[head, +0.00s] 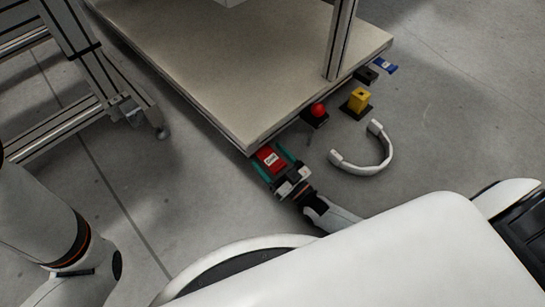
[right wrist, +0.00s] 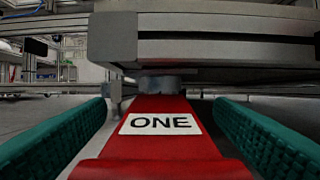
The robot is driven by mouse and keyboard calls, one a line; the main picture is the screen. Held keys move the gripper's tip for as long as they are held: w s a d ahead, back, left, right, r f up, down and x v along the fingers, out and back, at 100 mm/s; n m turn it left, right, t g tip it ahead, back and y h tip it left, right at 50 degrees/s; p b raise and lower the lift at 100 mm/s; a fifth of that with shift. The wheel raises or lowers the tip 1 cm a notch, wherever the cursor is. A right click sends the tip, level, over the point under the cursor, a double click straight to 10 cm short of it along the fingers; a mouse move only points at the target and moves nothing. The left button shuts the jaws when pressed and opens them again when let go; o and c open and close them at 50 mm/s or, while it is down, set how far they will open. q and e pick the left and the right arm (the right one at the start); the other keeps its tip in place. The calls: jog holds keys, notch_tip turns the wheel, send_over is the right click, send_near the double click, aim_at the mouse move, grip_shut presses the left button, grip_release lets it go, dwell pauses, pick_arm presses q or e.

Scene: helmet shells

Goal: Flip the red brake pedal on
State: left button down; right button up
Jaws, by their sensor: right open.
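The red brake pedal (head: 270,158), with a white label, sits low at the near corner of the platform. In the right wrist view the red pedal (right wrist: 158,145) fills the lower middle, and its label reads "ONE". My right gripper (head: 274,168) is open, with its green-padded fingers on either side of the pedal. In the right wrist view a gap shows between the pedal and each finger, so they do not appear to touch it. My left gripper is not in view.
The beige platform (head: 220,70) stands just beyond the pedal. Along its right edge are a red ball-topped part (head: 318,110), a yellow block (head: 359,100) and a blue part (head: 384,65). A white C-shaped piece (head: 376,160) lies on the floor. A metal frame (head: 90,75) stands left.

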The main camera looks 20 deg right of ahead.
jog(key=shift+s+d+p, duration=0.15)
jog(key=shift+s+p, duration=0.2)
jog(key=shift+p, duration=0.15)
jog(key=p+v, duration=0.2)
jog(key=v, duration=0.2)
jog(key=r+p+v, duration=0.1)
jog(key=v, duration=0.3)
jog(key=r+p+v, duration=0.1)
jog(key=p+v, duration=0.1)
jog(key=v, duration=0.3)
jog(key=shift+s+d+r+p, duration=0.1)
jog(key=shift+s+r+p, duration=0.15)
jog(key=shift+s+p, duration=0.05)
jog(key=shift+s+d, duration=0.2)
jog(key=shift+s, duration=0.3)
